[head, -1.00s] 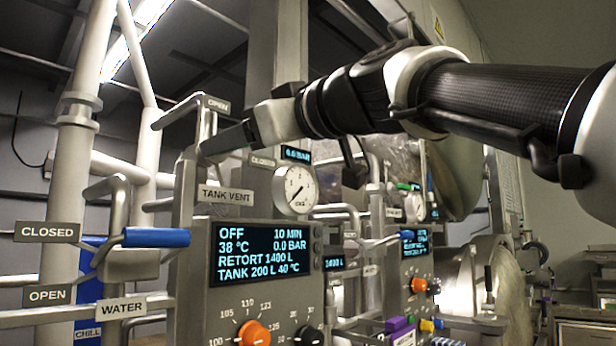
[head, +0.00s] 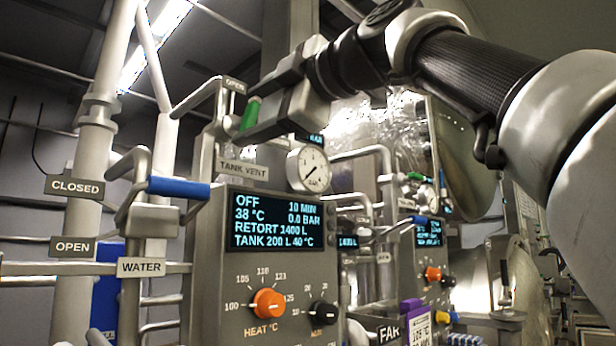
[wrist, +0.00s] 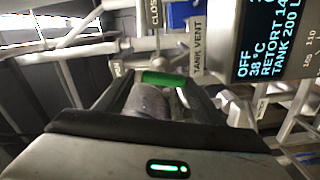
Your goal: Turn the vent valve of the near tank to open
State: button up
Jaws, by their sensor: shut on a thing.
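The tank vent valve's green-gripped lever (head: 250,114) stands steeply above the TANK VENT plate (head: 242,171), just below and right of the OPEN label (head: 235,85). My gripper (head: 258,116) is shut on this lever, reaching in from the right. In the wrist view the green grip (wrist: 164,79) lies across between my two fingers (wrist: 160,92). The fingers hide part of the lever, and the vent's CLOSED label does not show in the head view.
The near panel (head: 275,222) reads OFF, 0.0 BAR, with an orange heat knob (head: 267,303) below. A pressure gauge (head: 308,168) stands right of the vent. The blue-handled water valve (head: 178,188) is at left. A FAR sign (head: 389,333) marks the further unit.

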jog(key=shift+f+n+b, duration=0.1)
jog(key=shift+n+b, duration=0.25)
jog(key=shift+n, duration=1.25)
jog(key=o, duration=1.1)
jog(key=shift+c, duration=0.2)
jog(key=shift+s+d, duration=0.3)
jog(key=shift+d, duration=0.15)
jog(key=b+v, duration=0.2)
jog(key=v, duration=1.4)
jog(key=shift+s, duration=0.2)
